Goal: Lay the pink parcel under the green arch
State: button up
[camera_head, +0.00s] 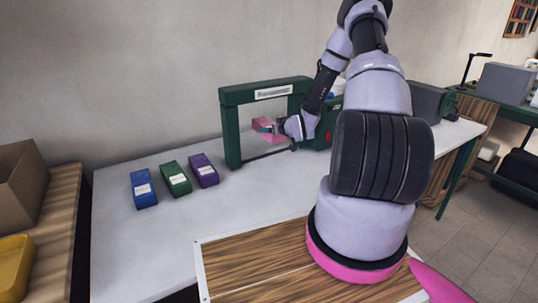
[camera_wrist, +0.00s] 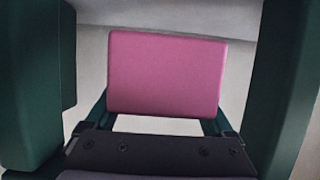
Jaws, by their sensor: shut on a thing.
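The pink parcel (camera_head: 267,129) is in my gripper (camera_head: 274,128), which is shut on it. In the wrist view the pink parcel (camera_wrist: 167,73) fills the middle, held between the two fingers of my gripper (camera_wrist: 165,122). The green arch (camera_head: 231,133) stands on the white table, with a white label on its top bar. The parcel is in the arch's opening, raised above the tabletop. In the wrist view green posts of the arch (camera_wrist: 38,80) show on both sides of the parcel. Part of the arch's right side is hidden behind my arm.
A blue parcel (camera_head: 143,189), a green parcel (camera_head: 175,178) and a purple parcel (camera_head: 204,170) lie on the white table (camera_head: 120,245) left of the arch. A cardboard box (camera_head: 20,185) and a yellow bin (camera_head: 14,268) are at far left. The table before the arch is clear.

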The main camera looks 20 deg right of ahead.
aim_at(271, 156)
notch_tip(271, 156, down, 10)
jog(key=shift+d+r, duration=0.1)
jog(key=shift+d, duration=0.05)
dwell(0.3)
jog(key=shift+f, duration=0.2)
jog(key=o, duration=1.5)
